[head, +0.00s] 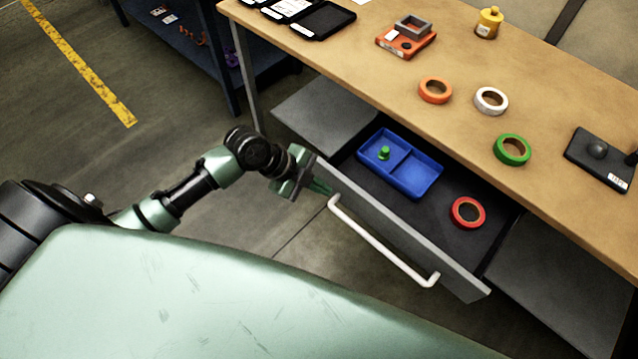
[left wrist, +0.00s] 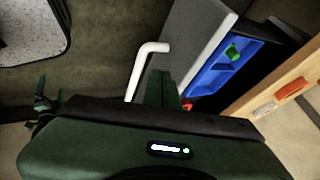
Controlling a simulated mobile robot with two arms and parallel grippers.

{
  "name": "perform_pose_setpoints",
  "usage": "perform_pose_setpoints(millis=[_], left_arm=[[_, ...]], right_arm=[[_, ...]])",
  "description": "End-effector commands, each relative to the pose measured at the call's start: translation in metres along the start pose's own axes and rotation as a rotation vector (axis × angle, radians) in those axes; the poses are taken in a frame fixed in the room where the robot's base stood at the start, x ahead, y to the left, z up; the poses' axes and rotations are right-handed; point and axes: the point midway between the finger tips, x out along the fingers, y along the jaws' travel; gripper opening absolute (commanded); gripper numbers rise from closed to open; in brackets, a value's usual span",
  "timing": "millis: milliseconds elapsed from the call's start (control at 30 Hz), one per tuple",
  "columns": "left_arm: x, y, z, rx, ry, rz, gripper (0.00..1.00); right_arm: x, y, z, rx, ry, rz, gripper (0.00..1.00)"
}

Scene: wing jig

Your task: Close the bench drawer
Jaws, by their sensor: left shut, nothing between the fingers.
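The bench drawer (head: 362,181) is pulled out from under the wooden bench. It has a grey front and a white bar handle (head: 380,245). Inside it are a blue two-part tray (head: 425,178) with a small green piece (head: 384,153) in it, and a red tape roll (head: 467,212). My left gripper (head: 326,189) is shut and empty, close to the left end of the drawer front and handle. In the left wrist view the shut fingers (left wrist: 161,90) lie in front of the drawer front, right of the handle (left wrist: 146,62); whether they touch is unclear. My right gripper is not in view.
The bench top (head: 560,80) holds orange (head: 435,90), white (head: 491,101) and green (head: 512,150) tape rolls, an orange box (head: 406,40), a yellow bottle (head: 488,22) and a black device (head: 602,155). A dark shelf unit (head: 215,50) stands at the back left. Floor in front of the drawer is clear.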

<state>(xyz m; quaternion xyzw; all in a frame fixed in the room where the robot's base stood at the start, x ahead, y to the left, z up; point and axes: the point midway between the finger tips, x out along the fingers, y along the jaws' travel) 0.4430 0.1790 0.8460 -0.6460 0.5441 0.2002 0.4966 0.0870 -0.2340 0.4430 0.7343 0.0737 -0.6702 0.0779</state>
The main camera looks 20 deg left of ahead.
Motion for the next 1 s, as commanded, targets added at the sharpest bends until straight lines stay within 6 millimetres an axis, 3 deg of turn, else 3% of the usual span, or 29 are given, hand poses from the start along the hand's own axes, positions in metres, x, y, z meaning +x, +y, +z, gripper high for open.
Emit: perform_pose_setpoints(millis=[200, 400, 1000], left_arm=[[0.039, -0.001, -0.002, -0.005, 0.002, -0.001, 0.0], [0.061, -0.001, 0.0, -0.003, -0.001, -0.002, 0.0], [0.07, -0.007, 0.001, 0.0, -0.002, -0.003, 0.0]], right_arm=[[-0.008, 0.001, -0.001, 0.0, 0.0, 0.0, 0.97], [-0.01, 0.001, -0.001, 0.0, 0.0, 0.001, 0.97], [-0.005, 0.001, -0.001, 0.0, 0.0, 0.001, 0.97]])
